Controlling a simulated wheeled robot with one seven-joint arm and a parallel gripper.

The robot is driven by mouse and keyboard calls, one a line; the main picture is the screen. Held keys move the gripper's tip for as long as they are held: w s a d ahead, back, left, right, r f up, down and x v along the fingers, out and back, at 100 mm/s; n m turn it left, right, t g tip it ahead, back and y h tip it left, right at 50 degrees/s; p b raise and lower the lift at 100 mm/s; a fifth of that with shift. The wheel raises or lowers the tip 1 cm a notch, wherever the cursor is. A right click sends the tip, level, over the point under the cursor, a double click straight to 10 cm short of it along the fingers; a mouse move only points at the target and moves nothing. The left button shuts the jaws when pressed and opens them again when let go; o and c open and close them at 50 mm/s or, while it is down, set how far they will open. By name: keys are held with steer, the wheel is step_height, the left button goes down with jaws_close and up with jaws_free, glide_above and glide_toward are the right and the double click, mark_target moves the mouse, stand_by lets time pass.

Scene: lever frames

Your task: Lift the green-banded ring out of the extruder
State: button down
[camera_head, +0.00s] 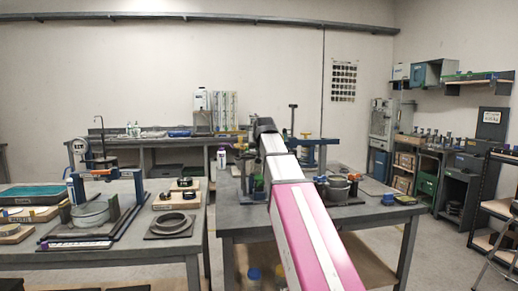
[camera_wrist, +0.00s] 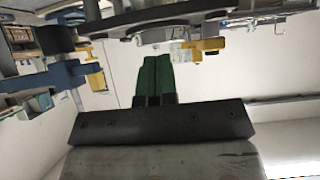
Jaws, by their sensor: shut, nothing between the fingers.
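My gripper (camera_wrist: 157,62) shows in the wrist view as two green fingers pressed together, shut with nothing between them. In the head view my arm reaches over the middle table, and its own links hide the gripper. A blue-topped frame (camera_head: 318,142) stands on that table beside the arm, with a round metal pot (camera_head: 338,188) near its foot; this may be the extruder. I cannot make out a green-banded ring in either view. The wrist view shows blue, yellow and dark metal parts beyond the fingers, cut off by the frame's top edge.
The left table (camera_head: 120,258) bears a metal cylinder (camera_head: 90,213) between blue posts and a grey ring (camera_head: 170,222) on a dark board. Small items, including a blue one (camera_head: 388,199), lie on the middle table's right side. Floor shows between the tables.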

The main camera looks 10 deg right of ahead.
steer(key=w, duration=0.7)
steer(key=shift+w+f, duration=0.15)
steer(key=shift+w, duration=0.05)
steer(key=shift+s+f, duration=0.2)
steer(key=shift+f, duration=0.45)
steer(key=shift+a, duration=0.1)
